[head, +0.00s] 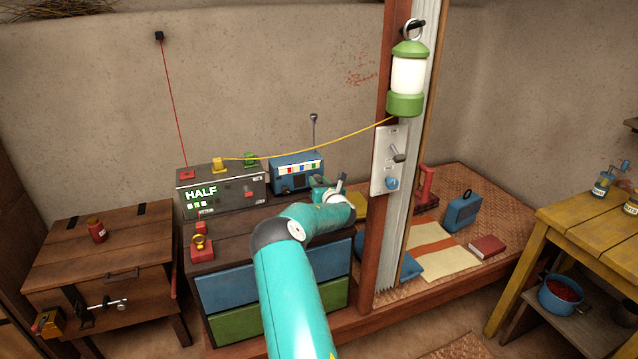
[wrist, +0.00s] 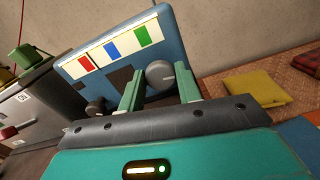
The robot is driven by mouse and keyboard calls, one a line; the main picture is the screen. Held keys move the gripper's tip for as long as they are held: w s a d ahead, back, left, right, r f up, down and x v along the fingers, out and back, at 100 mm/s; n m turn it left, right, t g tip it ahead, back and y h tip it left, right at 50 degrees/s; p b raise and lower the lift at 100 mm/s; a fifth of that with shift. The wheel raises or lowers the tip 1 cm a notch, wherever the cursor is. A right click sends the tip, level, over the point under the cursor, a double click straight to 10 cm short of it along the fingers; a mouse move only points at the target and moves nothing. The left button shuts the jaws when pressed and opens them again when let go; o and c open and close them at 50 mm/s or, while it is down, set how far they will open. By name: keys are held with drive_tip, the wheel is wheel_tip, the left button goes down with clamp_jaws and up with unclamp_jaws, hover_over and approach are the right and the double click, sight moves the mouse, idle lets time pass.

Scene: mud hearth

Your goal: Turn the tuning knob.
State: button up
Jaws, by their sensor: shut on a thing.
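The blue radio (head: 283,187) stands on the dark drawer cabinet, and its face with red, blue and green patches fills much of the wrist view (wrist: 172,36). A round grey tuning knob (wrist: 160,73) with a pale line on it sits at the right of that face. My gripper (wrist: 160,84) has its two green fingers on either side of this knob, shut on it. A smaller dark knob (wrist: 96,106) shows at the left of the face. In the head view my gripper (head: 330,186) is in front of the radio's right part, and the knob is hidden there.
A grey box (head: 235,204) reading HALF stands left of the radio. A post with a switch panel (head: 380,160) and a hanging green lantern (head: 407,75) rises right of my arm. A yellow cable runs across above the radio. A yellow cloth (wrist: 255,87) lies at right.

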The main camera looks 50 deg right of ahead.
drive_tip(key=m, duration=0.6)
drive_tip(key=shift+s+f+m, duration=0.1)
drive_tip(key=shift+m, duration=0.2)
idle(0.4)
drive_tip(key=o, duration=1)
drive_tip(key=shift+c, duration=0.2)
drive_tip(key=shift+v, duration=3.7)
